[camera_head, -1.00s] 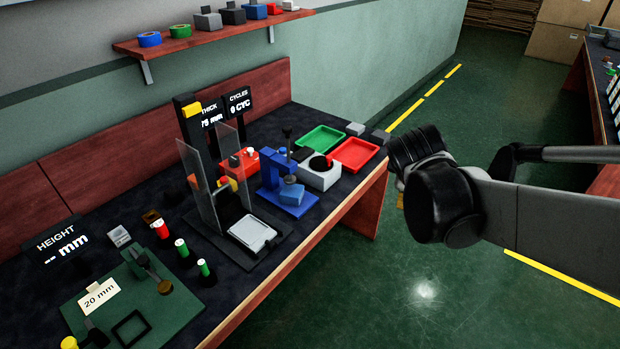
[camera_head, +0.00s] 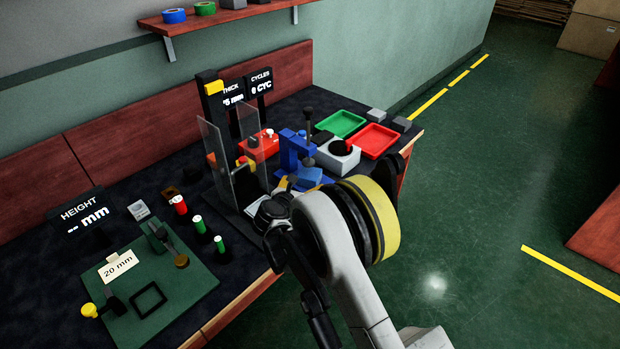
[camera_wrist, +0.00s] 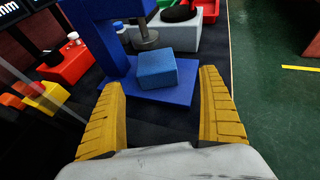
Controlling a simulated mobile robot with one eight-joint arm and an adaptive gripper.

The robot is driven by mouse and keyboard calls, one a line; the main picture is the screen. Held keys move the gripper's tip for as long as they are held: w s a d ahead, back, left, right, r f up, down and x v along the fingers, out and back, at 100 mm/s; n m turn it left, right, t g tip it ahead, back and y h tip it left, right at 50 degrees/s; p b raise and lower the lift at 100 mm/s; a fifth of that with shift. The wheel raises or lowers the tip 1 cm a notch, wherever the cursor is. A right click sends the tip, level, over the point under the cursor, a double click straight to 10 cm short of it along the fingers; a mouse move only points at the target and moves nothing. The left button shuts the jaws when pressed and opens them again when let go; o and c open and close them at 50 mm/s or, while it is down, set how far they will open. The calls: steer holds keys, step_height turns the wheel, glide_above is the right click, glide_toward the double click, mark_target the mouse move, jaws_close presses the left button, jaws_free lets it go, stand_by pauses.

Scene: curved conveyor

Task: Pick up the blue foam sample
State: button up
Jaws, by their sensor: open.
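The blue foam sample (camera_wrist: 157,69) is a small light-blue block lying on the base plate of the dark-blue press (camera_wrist: 170,93), below its grey plunger. In the head view the sample (camera_head: 309,176) shows just beyond my gripper (camera_head: 283,184), partly beside the blue press frame (camera_head: 291,150). My gripper (camera_wrist: 163,115) is open in the wrist view, with yellow ribbed fingers at either side and nothing between them. The sample lies ahead of the fingertips, roughly centred between them and apart from them. In the head view my wrist hides part of the gripper and bench.
Clear upright panels (camera_head: 221,160) of a test stand are left of my gripper. A red box (camera_head: 262,143), grey box (camera_head: 337,156), green tray (camera_head: 340,123) and red tray (camera_head: 376,140) surround the press. The bench edge is at right.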

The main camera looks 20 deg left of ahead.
mark_target(311, 175)
steer(key=b+x, duration=0.1)
steer(key=x, duration=0.3)
steer(key=shift+w+f, duration=0.2)
steer(key=b+x, duration=0.2)
steer(key=x, duration=0.1)
steer(key=b+x, duration=0.1)
steer(key=shift+w+a+f, duration=0.15)
steer(key=shift+w+a, duration=0.1)
steer(key=shift+w, duration=0.45)
steer(key=c, duration=0.9)
